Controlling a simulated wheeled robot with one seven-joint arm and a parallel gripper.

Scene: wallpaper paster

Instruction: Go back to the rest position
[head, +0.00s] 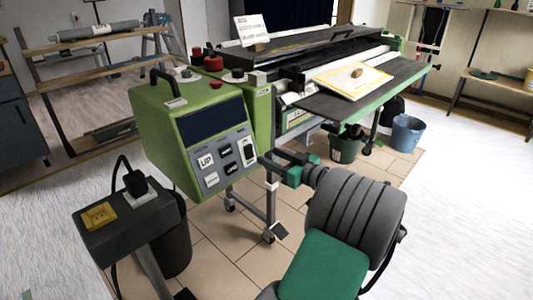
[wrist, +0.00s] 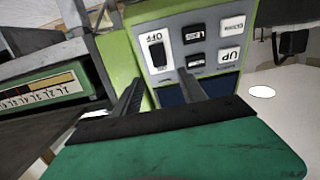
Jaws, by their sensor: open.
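My gripper (head: 272,160) is open and empty in front of the green control box (head: 166,133) of the wallpaper paster. In the wrist view, my gripper (wrist: 160,76) has its two dark fingers apart, pointing at the grey button panel (wrist: 207,20). A black rocker switch in a white plate marked OFF (wrist: 157,53) lies just beyond the fingertips, between them. In the head view, this switch (head: 249,151) is just left of the fingers. Whether a fingertip touches the panel cannot be told.
The paster's long bed (head: 360,90) extends behind the box, with a yellow-edged sheet on it. A blue bucket (head: 407,133) stands at right. White floor at far right is clear.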

